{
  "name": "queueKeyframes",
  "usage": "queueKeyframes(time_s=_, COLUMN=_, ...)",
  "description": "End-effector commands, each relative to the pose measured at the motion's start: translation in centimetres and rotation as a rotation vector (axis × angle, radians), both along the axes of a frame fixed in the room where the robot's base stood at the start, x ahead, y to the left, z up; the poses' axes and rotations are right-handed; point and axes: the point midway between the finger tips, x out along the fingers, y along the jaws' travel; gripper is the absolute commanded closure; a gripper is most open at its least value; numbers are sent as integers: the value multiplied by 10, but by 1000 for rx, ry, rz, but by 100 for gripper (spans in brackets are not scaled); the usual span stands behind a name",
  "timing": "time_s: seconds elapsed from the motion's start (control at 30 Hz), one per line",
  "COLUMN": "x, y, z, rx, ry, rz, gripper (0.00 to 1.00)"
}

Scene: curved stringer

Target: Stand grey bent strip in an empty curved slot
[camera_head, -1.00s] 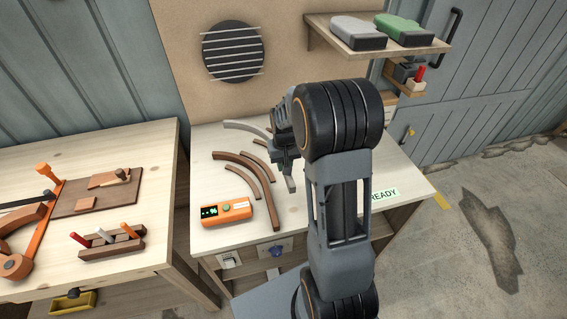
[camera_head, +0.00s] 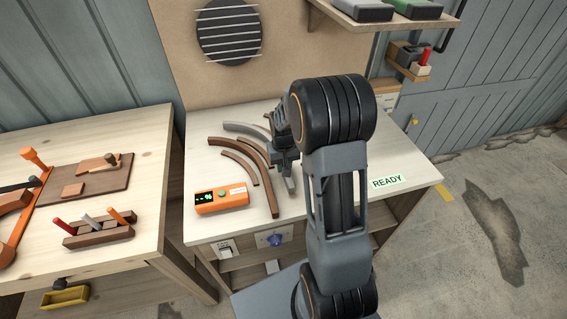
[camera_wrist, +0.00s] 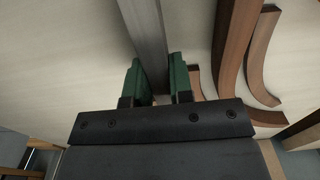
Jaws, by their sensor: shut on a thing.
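The grey bent strip (camera_head: 245,129) is held in my gripper (camera_head: 286,172). Its far end reaches left behind the brown strips, and a short end shows below the fingers. In the wrist view the grey strip (camera_wrist: 150,35) runs between the two green finger pads, which are shut on it. Part of it is hidden by my arm. I cannot tell its exact height over the bench. Several brown curved strips (camera_head: 240,148) are on the bench to the left of my gripper, with curved gaps between them. They also show at right in the wrist view (camera_wrist: 238,45).
An orange box (camera_head: 222,199) with a lit display stands left of the brown strips. A READY label (camera_head: 387,182) lies on the bench at right, where the surface is mostly clear. A second bench (camera_head: 140,180) with tools stands at left. A shelf hangs above right.

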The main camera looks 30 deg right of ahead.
Motion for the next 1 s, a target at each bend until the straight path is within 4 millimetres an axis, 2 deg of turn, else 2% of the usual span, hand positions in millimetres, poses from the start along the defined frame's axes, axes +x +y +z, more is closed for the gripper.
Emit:
queueKeyframes(time_s=0.13, x=0, y=0, z=-10, rx=0, ry=-1, rz=0, gripper=100)
queueKeyframes(time_s=0.97, x=0, y=0, z=-15, rx=0, ry=-1, rz=0, gripper=100)
queueKeyframes(time_s=1.0, x=0, y=0, z=-14, rx=0, ry=-1, rz=0, gripper=76)
